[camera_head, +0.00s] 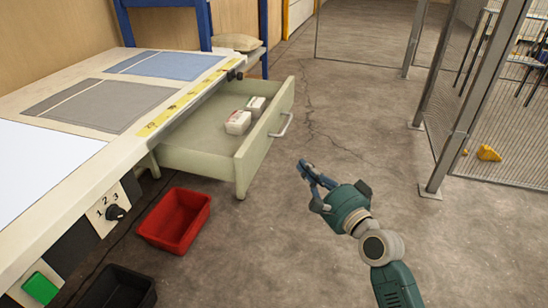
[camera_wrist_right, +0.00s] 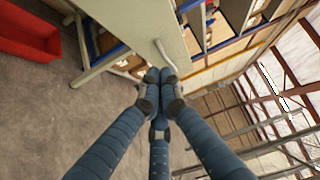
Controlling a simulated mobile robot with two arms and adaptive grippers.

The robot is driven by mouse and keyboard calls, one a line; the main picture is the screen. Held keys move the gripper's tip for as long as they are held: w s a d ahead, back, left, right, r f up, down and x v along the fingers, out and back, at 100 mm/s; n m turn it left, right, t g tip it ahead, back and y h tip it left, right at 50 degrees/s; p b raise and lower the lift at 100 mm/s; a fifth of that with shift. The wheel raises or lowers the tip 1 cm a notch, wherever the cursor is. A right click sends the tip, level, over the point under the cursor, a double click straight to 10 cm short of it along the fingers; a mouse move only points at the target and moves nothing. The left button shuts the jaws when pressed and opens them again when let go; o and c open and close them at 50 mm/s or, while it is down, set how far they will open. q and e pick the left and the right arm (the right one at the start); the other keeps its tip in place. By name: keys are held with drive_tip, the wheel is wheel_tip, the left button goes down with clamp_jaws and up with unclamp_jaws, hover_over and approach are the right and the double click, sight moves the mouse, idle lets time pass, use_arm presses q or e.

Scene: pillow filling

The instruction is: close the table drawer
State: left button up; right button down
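The table drawer (camera_head: 262,142) is pulled out from under the worktable (camera_head: 120,150). It is pale green-grey, with a metal bar handle (camera_head: 282,126) on its front. Two small white boxes (camera_head: 238,122) lie inside it. My right gripper (camera_head: 306,170) is in front of the drawer, to the lower right of the handle and apart from it. In the right wrist view its fingertips (camera_wrist_right: 160,76) are together with nothing between them, and the drawer front (camera_wrist_right: 135,30) and handle (camera_wrist_right: 165,56) show just beyond. My left gripper is not in view.
A red bin (camera_head: 176,220) and a black bin (camera_head: 118,290) stand on the floor beside the table. A mesh fence with metal posts (camera_head: 462,120) stands at the right. The floor (camera_head: 320,120) between drawer and fence is clear.

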sight(266, 138)
use_arm(q)
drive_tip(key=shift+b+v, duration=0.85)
drive_tip(key=shift+b, duration=0.2)
use_arm(e)
drive_tip(key=shift+s+a+x, duration=0.2)
drive_tip(key=shift+a+x, duration=0.25)
drive_tip(key=shift+x, duration=1.6)
drive_tip(key=shift+s+a+x, duration=0.25)
drive_tip(key=shift+a+x, duration=0.15)
drive_tip(key=shift+x, duration=1.65)
drive_tip(key=shift+s+a+x, duration=0.2)
drive_tip(key=shift+a+x, duration=0.25)
drive_tip(key=shift+x, duration=1.65)
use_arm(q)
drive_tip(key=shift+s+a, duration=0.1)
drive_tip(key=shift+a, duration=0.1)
